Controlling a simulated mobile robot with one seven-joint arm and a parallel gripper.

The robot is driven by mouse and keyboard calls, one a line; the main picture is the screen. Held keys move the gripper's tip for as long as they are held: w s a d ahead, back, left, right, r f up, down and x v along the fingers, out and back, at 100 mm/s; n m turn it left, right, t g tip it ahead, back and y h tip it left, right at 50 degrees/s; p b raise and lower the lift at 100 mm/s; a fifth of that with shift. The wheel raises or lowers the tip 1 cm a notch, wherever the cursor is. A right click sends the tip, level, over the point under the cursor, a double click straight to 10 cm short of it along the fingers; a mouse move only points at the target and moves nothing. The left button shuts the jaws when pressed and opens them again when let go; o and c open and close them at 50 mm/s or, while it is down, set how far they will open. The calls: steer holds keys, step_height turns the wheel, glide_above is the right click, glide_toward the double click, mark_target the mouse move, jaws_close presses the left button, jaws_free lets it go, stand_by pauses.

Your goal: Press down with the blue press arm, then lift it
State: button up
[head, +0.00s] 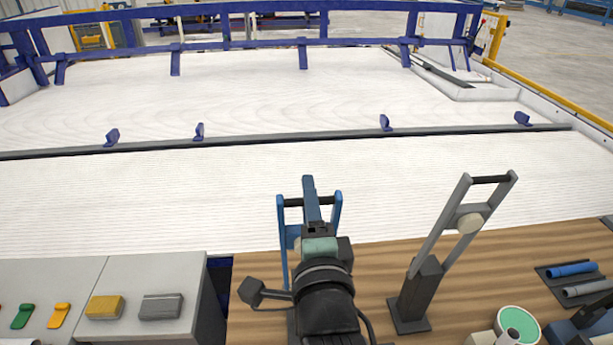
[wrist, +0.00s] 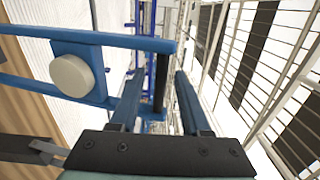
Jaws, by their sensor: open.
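The blue press arm (head: 283,235) stands upright on the wooden bench, partly hidden behind my own arm. Two blue side bars carry a black crossbar handle (head: 293,202) at the top. In the wrist view the blue press arm (wrist: 105,40) fills the left side, with a pale round disc (wrist: 77,70) on its crosspiece. My gripper (head: 308,185) is at the handle. In the wrist view my gripper (wrist: 159,76) is open, one finger on each side of the black handle (wrist: 160,82). I cannot tell whether either finger touches it.
A similar grey press arm (head: 460,225) stands upright to the right. The white surface beyond is mostly clear.

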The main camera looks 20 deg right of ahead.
steer(key=shift+p+x, duration=0.35)
steer(key=shift+x, duration=1.3)
steer(key=shift+c, duration=0.4)
jaws_close()
